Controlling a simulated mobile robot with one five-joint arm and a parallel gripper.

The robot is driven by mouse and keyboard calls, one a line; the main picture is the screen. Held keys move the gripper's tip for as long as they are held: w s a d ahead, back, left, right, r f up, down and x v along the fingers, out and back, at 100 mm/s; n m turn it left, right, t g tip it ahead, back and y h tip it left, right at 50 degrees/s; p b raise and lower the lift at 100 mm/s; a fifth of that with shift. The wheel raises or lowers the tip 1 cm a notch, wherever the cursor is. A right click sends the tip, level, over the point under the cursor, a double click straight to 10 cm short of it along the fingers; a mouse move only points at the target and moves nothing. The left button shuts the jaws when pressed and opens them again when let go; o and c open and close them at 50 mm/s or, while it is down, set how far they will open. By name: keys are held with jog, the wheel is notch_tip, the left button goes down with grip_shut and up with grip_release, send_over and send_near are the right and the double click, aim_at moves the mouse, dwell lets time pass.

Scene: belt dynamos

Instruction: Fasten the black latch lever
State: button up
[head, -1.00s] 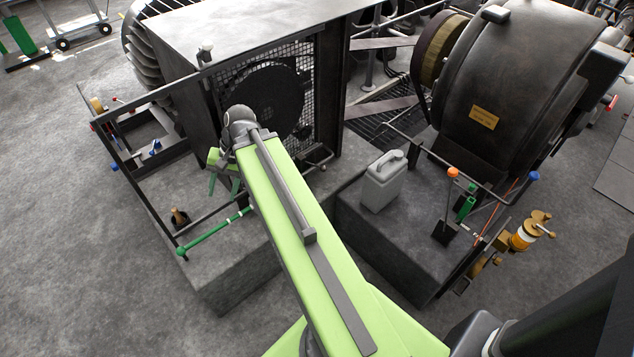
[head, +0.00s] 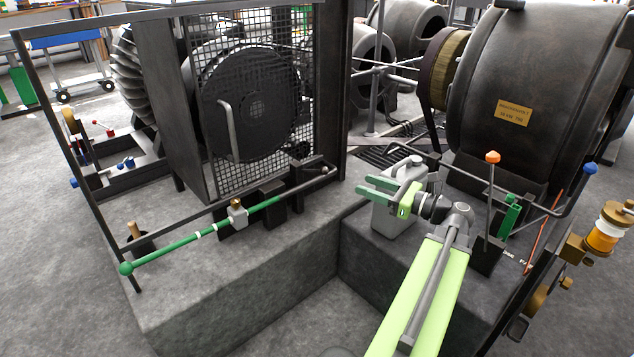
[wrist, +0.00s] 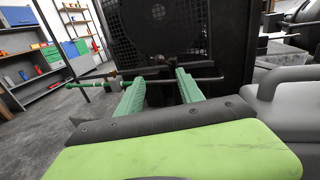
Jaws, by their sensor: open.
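My gripper (head: 364,190) is open and empty, its two green fingers pointing left in front of the grey can. In the wrist view the open fingers (wrist: 160,76) point toward the mesh guard. Dark latch-like blocks (head: 271,193) sit low before the guard, with a short dark lever (head: 318,174) ending in a pale tip at their right. I cannot tell for certain that this is the black latch lever. It lies left of my fingers, apart from them in the head view. A dark bar (wrist: 200,79) crosses beyond the fingers in the wrist view.
A green rod (head: 165,248) runs along the left plinth (head: 215,280). The grey can (head: 395,215) stands close behind my gripper. An orange-knobbed lever (head: 490,195) and a blue-knobbed bent lever (head: 565,200) stand at right.

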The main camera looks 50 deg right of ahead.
jog(key=w+a, duration=0.1)
jog(key=w, duration=0.7)
jog(key=w+a, duration=0.2)
jog(key=w, duration=0.7)
jog(key=shift+a, duration=0.3)
jog(key=shift+w, duration=0.1)
grip_shut()
dwell(0.3)
